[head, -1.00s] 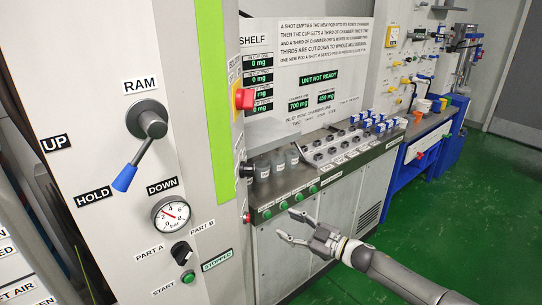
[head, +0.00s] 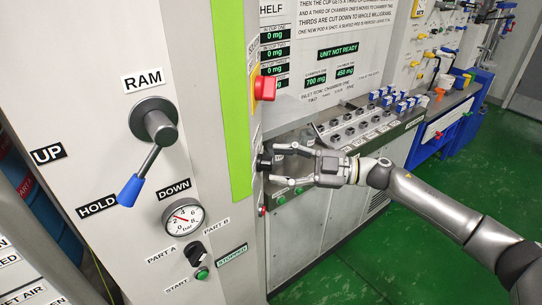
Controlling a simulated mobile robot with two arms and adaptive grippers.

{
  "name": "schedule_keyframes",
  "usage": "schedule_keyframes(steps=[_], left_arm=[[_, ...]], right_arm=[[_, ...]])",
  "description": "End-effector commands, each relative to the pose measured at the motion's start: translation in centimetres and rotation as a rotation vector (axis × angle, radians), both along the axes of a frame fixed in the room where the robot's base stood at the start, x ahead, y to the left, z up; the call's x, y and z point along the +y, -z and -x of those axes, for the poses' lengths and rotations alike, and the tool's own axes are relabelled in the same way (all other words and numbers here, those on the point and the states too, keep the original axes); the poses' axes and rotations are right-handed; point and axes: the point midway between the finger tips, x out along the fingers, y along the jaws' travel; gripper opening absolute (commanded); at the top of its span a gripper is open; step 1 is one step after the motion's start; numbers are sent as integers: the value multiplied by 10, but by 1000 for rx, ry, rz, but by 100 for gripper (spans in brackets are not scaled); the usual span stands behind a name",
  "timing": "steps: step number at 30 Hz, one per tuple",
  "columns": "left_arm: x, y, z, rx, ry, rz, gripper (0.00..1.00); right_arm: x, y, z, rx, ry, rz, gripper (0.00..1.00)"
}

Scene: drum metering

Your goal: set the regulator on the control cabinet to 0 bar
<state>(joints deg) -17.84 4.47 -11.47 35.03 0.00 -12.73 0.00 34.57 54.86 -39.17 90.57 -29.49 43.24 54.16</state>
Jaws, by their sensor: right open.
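The control cabinet (head: 90,100) fills the left of the head view. A black knob (head: 264,161), which looks like the regulator, sticks out of its right side below the red emergency button. My right gripper (head: 272,165) is open, with its fingertips at the knob, one above and one below; I cannot tell whether they touch it. The round bar gauge (head: 183,217) is on the cabinet front; its red needle points up and left, near 2. My left gripper is not in view.
The red button (head: 265,88) projects just above the knob. A RAM lever (head: 143,165) with a blue handle is on the cabinet front. A bench with rows of switches (head: 365,125) stands behind my right arm. The green floor at right is open.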

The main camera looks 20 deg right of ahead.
Motion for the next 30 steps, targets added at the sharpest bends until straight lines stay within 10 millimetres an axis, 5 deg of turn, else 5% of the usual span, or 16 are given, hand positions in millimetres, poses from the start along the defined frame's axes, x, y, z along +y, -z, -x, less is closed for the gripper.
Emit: schedule_keyframes(steps=[8,17,25,30], left_arm=[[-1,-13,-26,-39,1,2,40],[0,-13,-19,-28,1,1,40],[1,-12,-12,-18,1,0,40],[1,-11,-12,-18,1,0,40]], right_arm=[[24,-1,-12,-1,2,-1,52],[25,1,-13,-1,2,0,52],[25,0,-12,0,2,0,17],[25,1,-12,-5,1,3,14]])
